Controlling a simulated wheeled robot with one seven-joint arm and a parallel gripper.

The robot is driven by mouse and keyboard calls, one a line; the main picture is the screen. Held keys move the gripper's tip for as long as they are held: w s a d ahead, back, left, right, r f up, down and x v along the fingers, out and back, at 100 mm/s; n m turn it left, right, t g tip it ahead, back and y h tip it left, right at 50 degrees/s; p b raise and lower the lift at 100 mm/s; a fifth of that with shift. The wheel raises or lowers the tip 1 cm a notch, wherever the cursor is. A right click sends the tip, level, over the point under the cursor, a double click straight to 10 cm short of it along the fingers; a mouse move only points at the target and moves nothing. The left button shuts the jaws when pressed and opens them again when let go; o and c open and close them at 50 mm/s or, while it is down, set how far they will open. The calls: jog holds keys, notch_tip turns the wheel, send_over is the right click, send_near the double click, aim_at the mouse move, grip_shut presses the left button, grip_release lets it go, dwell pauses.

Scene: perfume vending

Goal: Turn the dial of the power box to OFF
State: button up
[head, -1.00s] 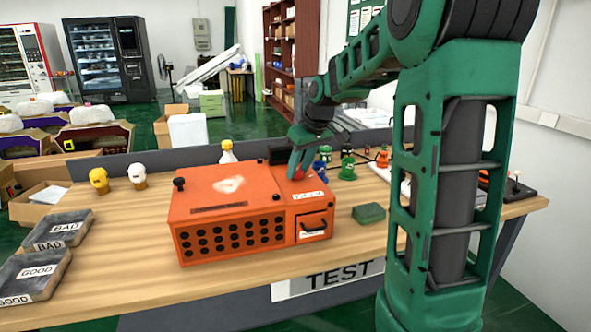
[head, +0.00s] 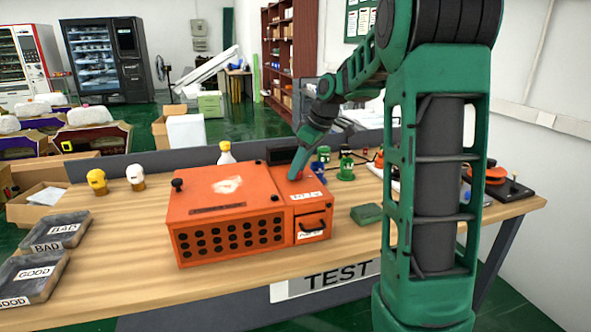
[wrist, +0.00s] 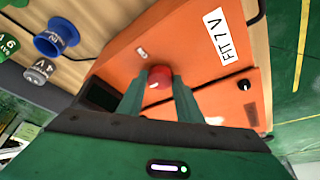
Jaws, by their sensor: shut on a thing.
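The orange power box (head: 235,190) stands on the wooden table, with a perforated front and a small drawer at its right. Its round red dial (wrist: 158,80) is on the top face at the right side. My gripper (wrist: 158,82) is shut on the dial, one green finger on each side. In the head view my gripper (head: 298,172) reaches down onto the box top and hides most of the dial. The white label (wrist: 222,35) reads about "FIT 7 V". The dial's pointer and any OFF mark cannot be made out.
Small coloured pieces (head: 345,165) stand behind and right of the box. A green block (head: 366,214) lies to its right. Dark GOOD and BAD trays (head: 35,277) lie at the left. The table front of the box is clear.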

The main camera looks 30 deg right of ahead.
jog(key=shift+w, duration=0.1)
jog(key=o, duration=1)
jog(key=v, duration=1)
jog(key=shift+r, duration=0.3)
